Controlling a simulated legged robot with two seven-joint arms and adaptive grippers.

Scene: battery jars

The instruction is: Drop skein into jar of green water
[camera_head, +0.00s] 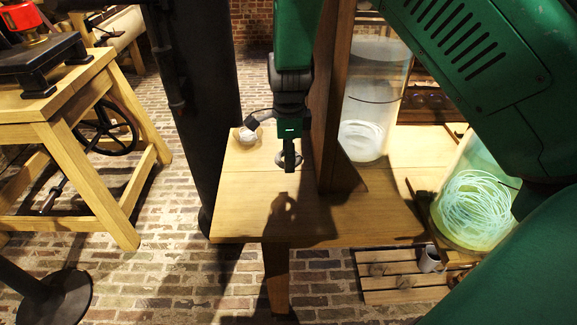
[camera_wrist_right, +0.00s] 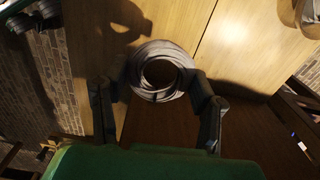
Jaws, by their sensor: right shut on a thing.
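The skein (camera_wrist_right: 160,70) is a grey coiled ring between the two fingers of my right gripper (camera_wrist_right: 158,95) in the right wrist view. The fingers are shut on its sides. In the head view my right gripper (camera_head: 289,160) hangs over the wooden table, left of the upright board. The skein shows there only as a small grey part at the fingertips. The jar of green water (camera_head: 472,205) stands at the right, glass, with a pale coil inside; my green arm covers part of it. My left gripper is not in view.
A tall wooden board (camera_head: 338,110) stands between my gripper and the jars. A second glass jar (camera_head: 375,100) with cloudy water and a white coil stands behind it. A pale lump (camera_head: 248,134) lies on the table (camera_head: 245,205). A small cup (camera_head: 430,260) is below the green jar.

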